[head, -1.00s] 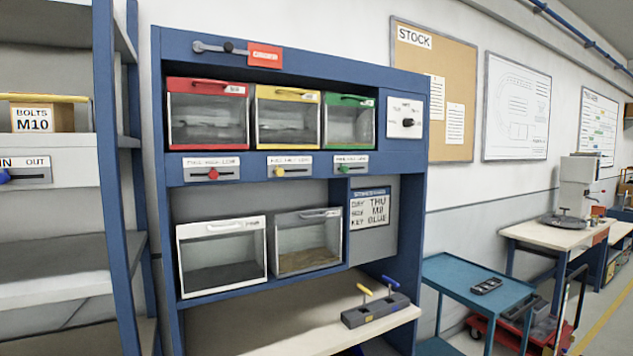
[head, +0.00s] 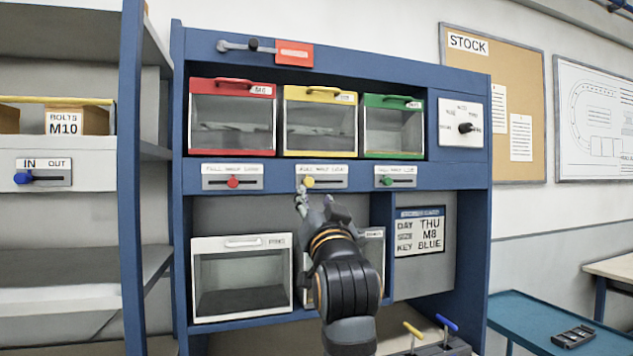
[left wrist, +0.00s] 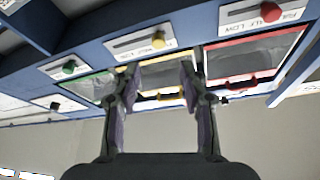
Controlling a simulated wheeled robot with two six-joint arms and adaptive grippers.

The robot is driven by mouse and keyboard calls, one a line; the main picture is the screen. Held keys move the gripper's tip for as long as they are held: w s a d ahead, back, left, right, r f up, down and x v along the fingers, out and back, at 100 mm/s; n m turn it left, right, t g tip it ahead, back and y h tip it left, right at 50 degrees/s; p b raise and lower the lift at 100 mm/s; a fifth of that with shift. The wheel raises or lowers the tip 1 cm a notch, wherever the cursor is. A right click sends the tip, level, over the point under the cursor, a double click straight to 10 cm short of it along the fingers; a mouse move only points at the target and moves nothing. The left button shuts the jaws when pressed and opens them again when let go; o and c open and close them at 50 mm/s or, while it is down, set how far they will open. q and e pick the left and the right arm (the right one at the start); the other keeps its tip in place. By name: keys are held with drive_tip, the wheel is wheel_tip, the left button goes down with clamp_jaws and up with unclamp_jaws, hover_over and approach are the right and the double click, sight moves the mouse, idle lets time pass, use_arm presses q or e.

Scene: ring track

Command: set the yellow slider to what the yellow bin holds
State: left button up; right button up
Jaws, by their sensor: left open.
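The yellow bin (head: 320,152) sits in the middle of the upper row, with a clear front and yellow frame. Greyish contents show dimly behind the front; their level is hard to tell. Below it is the yellow slider (head: 309,182), its knob towards the left end of the slot, under a label that seems to read full, half, low. My left gripper (head: 318,206) is just below the slider plate, open and empty. In the left wrist view, which is upside down, the open fingers (left wrist: 158,76) frame the yellow bin, and the yellow knob (left wrist: 158,43) shows beyond them.
The red slider (head: 233,182) and green slider (head: 387,181) flank the yellow one. A rotary switch (head: 466,128) is at the right. A white-framed bin (head: 241,318) stands below, with another bin partly behind my arm. Two handled tools (head: 447,322) stand at the lower right.

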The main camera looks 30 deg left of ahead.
sight(310, 183)
use_arm(q)
drive_tip(key=p+x, duration=0.3)
drive_tip(key=x, duration=0.5)
drive_tip(key=shift+w+a+p, duration=0.2)
drive_tip(key=shift+p, duration=0.1)
drive_tip(key=shift+w+a, duration=0.15)
drive_tip(key=shift+w, duration=0.15)
drive_tip(key=shift+c, duration=0.5)
clamp_jaws()
